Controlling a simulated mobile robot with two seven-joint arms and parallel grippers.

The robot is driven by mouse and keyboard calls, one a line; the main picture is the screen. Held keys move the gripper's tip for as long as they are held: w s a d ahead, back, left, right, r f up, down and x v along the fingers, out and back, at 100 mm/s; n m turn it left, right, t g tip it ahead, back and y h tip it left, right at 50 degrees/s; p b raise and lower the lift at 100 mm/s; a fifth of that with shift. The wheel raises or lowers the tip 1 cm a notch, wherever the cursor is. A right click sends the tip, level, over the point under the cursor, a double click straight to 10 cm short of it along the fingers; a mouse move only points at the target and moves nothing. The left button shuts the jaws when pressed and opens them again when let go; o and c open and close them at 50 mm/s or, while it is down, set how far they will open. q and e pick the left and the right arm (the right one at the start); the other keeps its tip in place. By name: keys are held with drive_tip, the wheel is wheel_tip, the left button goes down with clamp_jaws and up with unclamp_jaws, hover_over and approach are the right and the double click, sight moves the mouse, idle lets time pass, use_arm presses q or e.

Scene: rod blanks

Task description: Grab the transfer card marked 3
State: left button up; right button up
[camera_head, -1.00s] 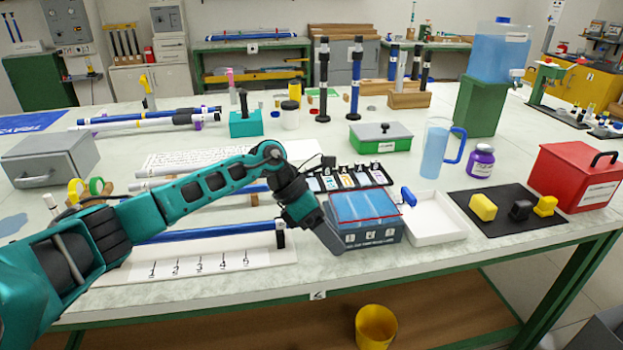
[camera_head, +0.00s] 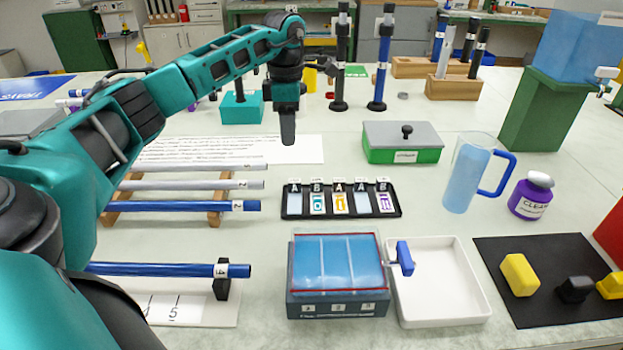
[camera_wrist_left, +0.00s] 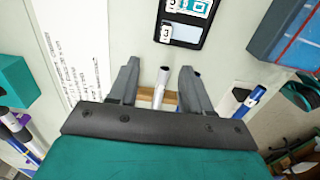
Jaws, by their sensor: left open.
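A black card rack (camera_head: 340,214) stands mid-table in the head view, with several upright cards under small white letter-like tags. One card is teal (camera_head: 318,204), one orange (camera_head: 340,204), one purple (camera_head: 384,203); others are pale blue. I cannot read for sure which card is marked 3. In the left wrist view the rack's end (camera_wrist_left: 189,43) shows at the top, with a pale blue card (camera_wrist_left: 186,33) beside a tag that looks like a 3. My left gripper (camera_head: 288,138) points down behind and left of the rack, open and empty. My right gripper is out of view.
In front of the rack are a blue-lidded box (camera_head: 337,311) and a white tray (camera_head: 438,316). Rods (camera_head: 180,206) lie on a wooden stand to the left. A green box (camera_head: 402,155) and a blue-handled jug (camera_head: 467,180) stand right. A written sheet (camera_head: 230,149) lies behind.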

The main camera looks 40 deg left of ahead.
use_arm(q)
hover_over(294, 180)
drive_tip(key=f, duration=0.5)
drive_tip(key=a+f, duration=0.1)
drive_tip(key=f, duration=0.1)
drive_tip(key=shift+f, duration=0.3)
drive_tip(key=f, duration=0.2)
drive_tip(key=d+f, duration=0.1)
drive_tip(key=f, duration=0.2)
drive_tip(key=shift+d+f+b, duration=0.1)
drive_tip(key=shift+b, duration=0.2)
clamp_jaws()
